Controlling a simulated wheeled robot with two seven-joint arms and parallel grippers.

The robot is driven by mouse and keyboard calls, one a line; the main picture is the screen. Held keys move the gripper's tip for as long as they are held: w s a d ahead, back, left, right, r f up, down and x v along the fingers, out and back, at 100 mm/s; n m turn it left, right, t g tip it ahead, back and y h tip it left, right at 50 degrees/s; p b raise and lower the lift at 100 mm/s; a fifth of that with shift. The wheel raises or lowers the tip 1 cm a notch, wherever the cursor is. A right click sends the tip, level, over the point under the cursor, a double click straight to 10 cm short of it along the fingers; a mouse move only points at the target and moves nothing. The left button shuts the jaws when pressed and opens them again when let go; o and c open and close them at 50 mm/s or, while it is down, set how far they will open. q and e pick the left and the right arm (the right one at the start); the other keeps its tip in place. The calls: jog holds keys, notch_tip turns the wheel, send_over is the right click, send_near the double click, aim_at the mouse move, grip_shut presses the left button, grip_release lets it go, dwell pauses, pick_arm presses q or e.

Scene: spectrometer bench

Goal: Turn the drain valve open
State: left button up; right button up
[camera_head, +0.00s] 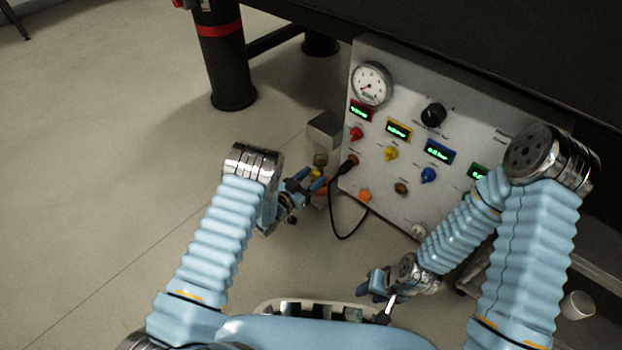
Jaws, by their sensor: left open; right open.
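A small brass-coloured fitting (320,160) sits below a grey box (325,129) at the left edge of the control panel (400,190). It looks like the drain valve, but it is small and partly hidden, so I cannot tell how its handle is turned. My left gripper (303,189) is open just below and left of the fitting, with small yellow and orange parts close by its fingers. I cannot tell whether it touches them. My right gripper (378,298) is open and low, in front of the panel's lower part, away from the fitting.
The panel carries a round gauge (371,84), a black knob (433,114), coloured knobs and lit displays. A black cable (336,215) loops down from the panel beside my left gripper. A dark table leg (227,65) stands behind. A white cup (577,305) is at right. The left floor is clear.

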pick_arm(q)
grip_shut()
jog(key=m, duration=0.4)
dwell(0.4)
grip_release()
jog(key=p+v, duration=0.2)
jog(key=v, duration=1.2)
